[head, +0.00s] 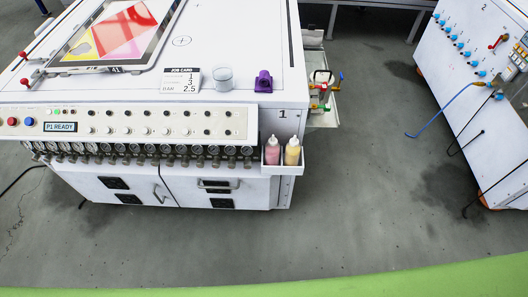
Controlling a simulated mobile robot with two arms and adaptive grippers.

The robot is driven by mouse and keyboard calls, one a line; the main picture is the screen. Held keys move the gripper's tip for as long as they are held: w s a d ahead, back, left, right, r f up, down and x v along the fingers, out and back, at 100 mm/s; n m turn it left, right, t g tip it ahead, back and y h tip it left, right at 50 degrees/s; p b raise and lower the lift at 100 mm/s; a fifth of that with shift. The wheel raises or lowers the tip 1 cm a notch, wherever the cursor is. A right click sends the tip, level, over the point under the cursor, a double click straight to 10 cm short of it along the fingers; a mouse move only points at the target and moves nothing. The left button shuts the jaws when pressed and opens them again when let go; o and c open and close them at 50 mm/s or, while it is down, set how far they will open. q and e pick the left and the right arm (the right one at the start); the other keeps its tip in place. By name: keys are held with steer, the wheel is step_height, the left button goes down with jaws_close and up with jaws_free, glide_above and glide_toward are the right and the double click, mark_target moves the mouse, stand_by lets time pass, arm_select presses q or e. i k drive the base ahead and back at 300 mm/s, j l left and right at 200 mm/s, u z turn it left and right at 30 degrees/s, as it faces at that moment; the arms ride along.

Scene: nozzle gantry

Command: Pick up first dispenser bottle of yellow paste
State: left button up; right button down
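A dispenser bottle of yellow paste (292,152) stands upright in a small white holder (284,170) on the front right corner of the white machine marked 1. A bottle of pink paste (272,151) stands beside it on the left in the same holder. The lower parts of both bottles are hidden by the holder's front wall. Neither of my grippers shows in the head view.
The white machine (230,45) carries a clear cup (223,78), a job card (180,80) and a purple object (263,81). Gauges line its front edge. A second machine (462,95) with a blue hose (440,118) stands at right. Grey floor (365,150) between them is clear.

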mark_target(293, 148)
steer(key=i+l+u, duration=0.15)
steer(key=l+u, duration=0.65)
steer(key=u, duration=0.15)
steer(key=l+u, duration=1)
steer(key=k+j, duration=0.05)
steer(key=j, duration=0.05)
